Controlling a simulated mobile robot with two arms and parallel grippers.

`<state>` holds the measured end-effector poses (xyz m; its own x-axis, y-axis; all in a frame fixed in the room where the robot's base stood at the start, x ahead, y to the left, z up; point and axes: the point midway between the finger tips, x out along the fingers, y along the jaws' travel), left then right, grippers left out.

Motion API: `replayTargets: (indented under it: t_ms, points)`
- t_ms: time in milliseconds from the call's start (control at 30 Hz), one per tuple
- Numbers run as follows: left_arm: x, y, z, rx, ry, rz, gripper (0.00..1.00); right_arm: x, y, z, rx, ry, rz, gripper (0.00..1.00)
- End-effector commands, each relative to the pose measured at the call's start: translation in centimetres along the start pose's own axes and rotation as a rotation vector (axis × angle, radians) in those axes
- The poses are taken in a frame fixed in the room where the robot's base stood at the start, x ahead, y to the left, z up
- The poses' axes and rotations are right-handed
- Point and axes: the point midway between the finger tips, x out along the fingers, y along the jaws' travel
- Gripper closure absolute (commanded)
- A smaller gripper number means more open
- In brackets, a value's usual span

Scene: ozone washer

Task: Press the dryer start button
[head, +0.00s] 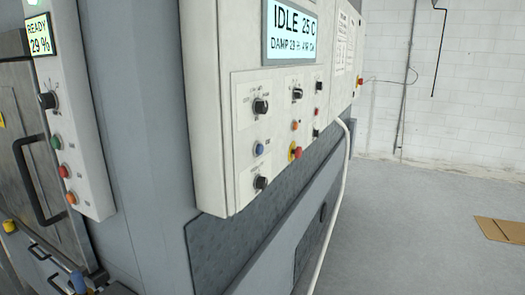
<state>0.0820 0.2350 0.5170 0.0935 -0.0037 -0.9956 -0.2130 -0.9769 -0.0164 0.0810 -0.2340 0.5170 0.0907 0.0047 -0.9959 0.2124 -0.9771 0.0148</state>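A white control panel (212,120) fills the middle of the head view. Its display (291,30) reads IDLE 25 C and DAMP 29 %, which suggests the dryer. Below it are black rotary knobs (261,107), a blue button (259,149), a small orange button (295,126), a small red button (317,112) and a red mushroom button on yellow (296,153). Their labels are too small to read, so I cannot tell which is the start button. Neither of my grippers is in view.
At left, a narrow panel (92,190) has a READY 29 % display (39,35) and green (56,142), red (64,171) and orange (70,198) buttons. A door handle (33,180) sits beside it. Grey floor (420,230) is open at right, with a cardboard piece (500,230).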

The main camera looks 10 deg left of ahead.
Motion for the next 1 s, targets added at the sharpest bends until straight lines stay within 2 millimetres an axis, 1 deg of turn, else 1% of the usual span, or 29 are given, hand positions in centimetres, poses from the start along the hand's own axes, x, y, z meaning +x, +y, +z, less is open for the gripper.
replayTargets:
  t_ms: [33, 200, 267, 1000]
  points:
    - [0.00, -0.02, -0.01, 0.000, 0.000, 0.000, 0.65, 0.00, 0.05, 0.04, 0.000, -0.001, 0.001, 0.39]
    - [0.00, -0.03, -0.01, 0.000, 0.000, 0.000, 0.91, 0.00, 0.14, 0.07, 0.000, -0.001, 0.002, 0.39]
    - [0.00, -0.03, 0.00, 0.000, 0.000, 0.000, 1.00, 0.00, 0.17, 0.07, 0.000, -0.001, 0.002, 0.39]
    - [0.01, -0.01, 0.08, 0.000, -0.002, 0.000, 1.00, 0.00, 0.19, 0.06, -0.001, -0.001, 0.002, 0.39]
